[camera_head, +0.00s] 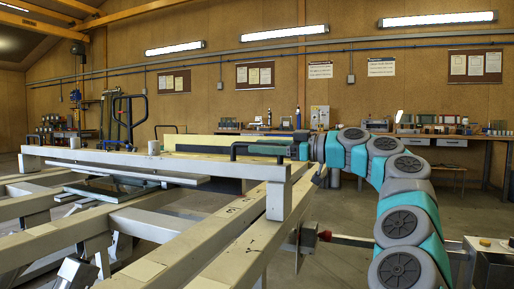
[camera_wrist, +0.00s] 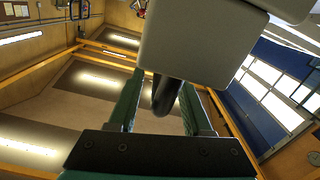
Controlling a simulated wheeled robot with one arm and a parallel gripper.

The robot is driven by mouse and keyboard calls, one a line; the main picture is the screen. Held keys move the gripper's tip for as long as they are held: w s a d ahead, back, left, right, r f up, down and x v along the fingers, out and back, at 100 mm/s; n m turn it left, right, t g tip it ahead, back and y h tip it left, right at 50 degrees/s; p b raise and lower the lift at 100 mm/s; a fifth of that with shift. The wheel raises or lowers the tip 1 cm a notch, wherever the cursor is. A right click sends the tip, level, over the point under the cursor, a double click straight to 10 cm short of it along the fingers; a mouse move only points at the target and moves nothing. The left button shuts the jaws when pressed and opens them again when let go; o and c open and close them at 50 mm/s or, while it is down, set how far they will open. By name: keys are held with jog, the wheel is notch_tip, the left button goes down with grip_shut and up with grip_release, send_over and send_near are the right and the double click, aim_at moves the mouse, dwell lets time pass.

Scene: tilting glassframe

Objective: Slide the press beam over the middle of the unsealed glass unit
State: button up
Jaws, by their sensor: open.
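The press beam (camera_head: 190,163) is a long pale grey bar lying across the tilting frame (camera_head: 215,235), with a black handle (camera_head: 236,148) on top near its right end. My gripper (camera_head: 283,148) is at that end. In the wrist view, my gripper (camera_wrist: 161,82) is open, with one teal finger on each side of the dark handle (camera_wrist: 165,97) and gaps visible between. The beam's pale grey end (camera_wrist: 195,45) fills the upper middle there. A dark greenish pane (camera_head: 110,191), seemingly the glass unit, lies low under the beam's left part, mostly hidden by the rails.
Thick pale rails of the frame run toward me at the lower left. A workbench (camera_head: 450,142) with tools stands along the back wall. A pallet-truck-like cart (camera_head: 128,120) stands behind the frame. Open floor lies right of the frame, behind my arm.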

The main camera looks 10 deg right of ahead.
jog(key=v, duration=0.5)
jog(key=shift+s+d+f, duration=0.1)
jog(key=shift+s+d, duration=0.15)
jog(key=shift+d, duration=0.1)
jog(key=shift+d, duration=0.1)
